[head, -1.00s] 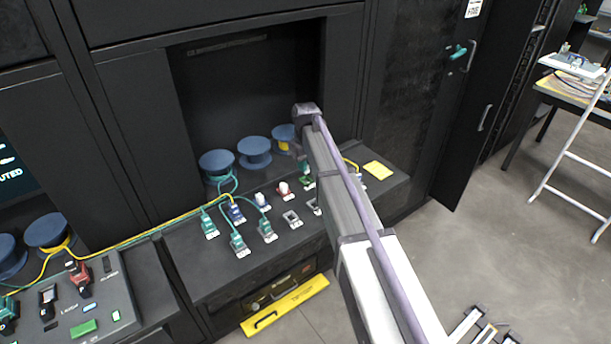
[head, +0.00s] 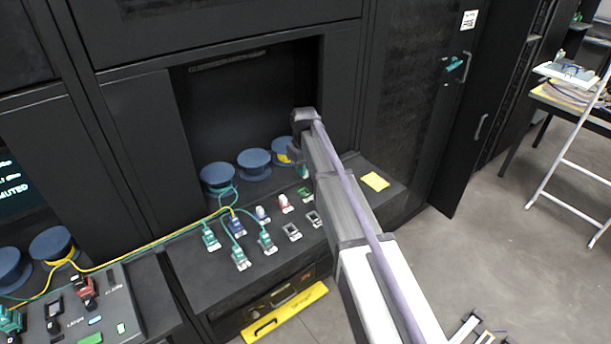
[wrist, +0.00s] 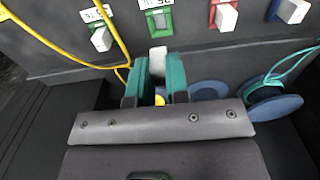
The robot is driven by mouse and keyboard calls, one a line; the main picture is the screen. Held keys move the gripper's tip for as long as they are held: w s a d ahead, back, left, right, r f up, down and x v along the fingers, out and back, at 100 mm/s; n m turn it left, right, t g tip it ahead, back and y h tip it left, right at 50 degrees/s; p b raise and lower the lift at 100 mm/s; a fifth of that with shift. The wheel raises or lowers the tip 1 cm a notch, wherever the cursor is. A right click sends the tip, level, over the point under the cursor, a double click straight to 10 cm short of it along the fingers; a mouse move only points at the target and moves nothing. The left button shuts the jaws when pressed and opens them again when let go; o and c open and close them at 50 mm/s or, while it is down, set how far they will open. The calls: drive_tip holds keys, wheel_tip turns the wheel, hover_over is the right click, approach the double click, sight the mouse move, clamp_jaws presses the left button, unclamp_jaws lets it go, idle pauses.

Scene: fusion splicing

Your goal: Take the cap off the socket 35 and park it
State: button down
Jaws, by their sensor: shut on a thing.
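In the wrist view my gripper (wrist: 157,78) shows two teal fingers closed on a small pale grey cap (wrist: 158,56). The cap sits at the fingertips, just apart from a green-framed socket (wrist: 158,20). That socket looks uncapped, and its label is upside down and partly cut off, perhaps 35. In the head view the green socket (head: 305,194) shows on the sloped panel beside my arm. My gripper and the held cap are mostly hidden behind the arm there.
Capped sockets, one red (wrist: 224,15) and one blue (wrist: 290,10), stand to the right in the wrist view. A yellow cable (wrist: 122,45) hangs close left of the gripper. Blue spools (head: 254,160) stand behind the panel. A yellow note (head: 375,181) lies at its right.

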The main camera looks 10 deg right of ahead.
drive_tip(key=s, duration=1.1)
drive_tip(key=b, duration=0.6)
hover_over(313, 218)
wheel_tip(313, 218, down, 6)
drive_tip(key=shift+r, duration=0.15)
drive_tip(key=shift+f, duration=0.4)
drive_tip(key=shift+f+b, duration=0.6)
drive_tip(key=shift+b, duration=0.15)
drive_tip(key=c, duration=1)
unclamp_jaws()
drive_tip(key=shift+c, duration=0.2)
drive_tip(key=shift+r, duration=0.2)
